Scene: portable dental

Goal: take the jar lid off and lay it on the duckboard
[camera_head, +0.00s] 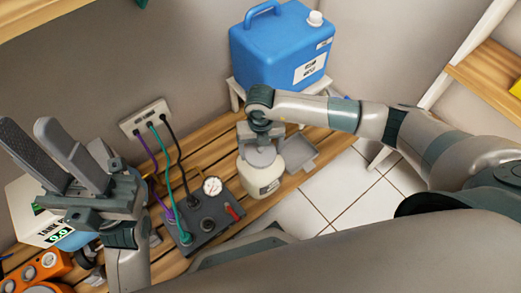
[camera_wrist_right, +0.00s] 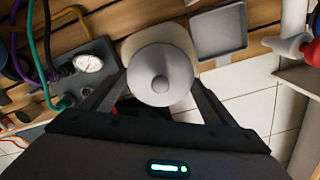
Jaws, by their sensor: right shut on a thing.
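The jar (camera_head: 262,180) is cream and stands on the slatted wooden duckboard (camera_head: 212,130), near its right end in the head view. The grey round lid with a knob shows in the wrist view (camera_wrist_right: 160,76), in front of the jar body (camera_wrist_right: 150,38). My right gripper (camera_head: 262,150) comes from above and is shut on the lid, one finger on each side. Whether the lid touches the jar's rim, I cannot tell. My left gripper (camera_head: 28,130) is raised at the left, its two fingers apart with nothing between them.
A grey box with a gauge (camera_head: 205,210) and plugged cables stands left of the jar. A small grey tray (camera_head: 300,158) lies right of it. A blue canister (camera_head: 280,50) stands behind on a white stool. Bare slats show behind the gauge box.

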